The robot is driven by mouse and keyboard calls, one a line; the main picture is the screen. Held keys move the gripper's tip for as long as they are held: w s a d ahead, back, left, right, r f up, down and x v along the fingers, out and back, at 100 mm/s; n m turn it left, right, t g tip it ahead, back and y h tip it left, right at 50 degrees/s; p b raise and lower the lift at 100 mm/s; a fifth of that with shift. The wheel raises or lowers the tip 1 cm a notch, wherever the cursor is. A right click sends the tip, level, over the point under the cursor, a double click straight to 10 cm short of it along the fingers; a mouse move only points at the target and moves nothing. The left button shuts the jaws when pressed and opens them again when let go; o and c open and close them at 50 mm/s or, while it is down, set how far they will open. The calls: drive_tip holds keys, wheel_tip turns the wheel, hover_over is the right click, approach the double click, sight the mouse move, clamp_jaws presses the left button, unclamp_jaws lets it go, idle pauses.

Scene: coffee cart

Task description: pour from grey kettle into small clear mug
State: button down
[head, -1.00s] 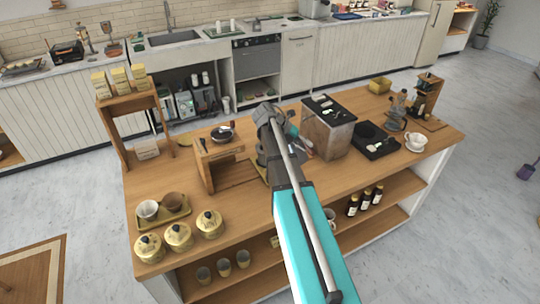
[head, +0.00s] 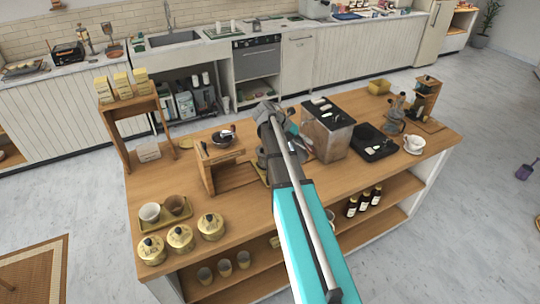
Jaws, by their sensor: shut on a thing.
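My arm (head: 305,235) reaches over the wooden cart from the lower right in the head view. Its far end hides the middle of the cart top. My gripper's jaws are hidden behind the arm, and so is whatever they hold. I cannot make out the grey kettle for certain. A grey object (head: 396,113) stands at the back right, too small to identify. I cannot make out the small clear mug on the cart top; it may be behind my arm. No pouring stream shows.
A white cup (head: 414,145) is near the right edge. A wooden stand (head: 205,172), a tray with cups (head: 180,217) and yellow jars (head: 180,240) are left.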

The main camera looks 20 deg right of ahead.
sight(305, 159)
drive_tip(key=shift+r+p, duration=1.45)
drive_tip(key=shift+r, duration=0.25)
drive_tip(key=shift+f, duration=0.2)
drive_tip(key=shift+f+b, duration=2.9)
drive_tip(key=shift+b, duration=0.15)
drive_tip(key=shift+f, duration=0.15)
drive_tip(key=shift+s+d+f+m+t+y+b, duration=0.2)
drive_tip(key=shift+f+t+b, duration=0.25)
drive_tip(key=shift+f, duration=0.4)
drive_tip(key=shift+a+f+m+t+y+b, duration=0.15)
drive_tip(key=shift+f+t+y+b, duration=0.25)
drive_tip(key=shift+f, duration=0.45)
drive_tip(key=shift+s+d+f+m+t+y+b, duration=0.1)
drive_tip(key=shift+f+m+t+y+b, duration=0.1)
drive_tip(key=shift+f+t+b, duration=0.45)
drive_tip(key=shift+m+t+y, duration=0.25)
drive_tip(key=shift+t+y, duration=0.35)
drive_tip(key=shift+t, duration=0.3)
drive_tip(key=shift+s+f+b, duration=0.15)
drive_tip(key=shift+f+b, duration=1)
drive_tip(key=shift+f, duration=1.15)
drive_tip(key=shift+r, duration=0.15)
drive_tip(key=shift+r+p, duration=2.35)
drive_tip(key=shift+p, duration=0.2)
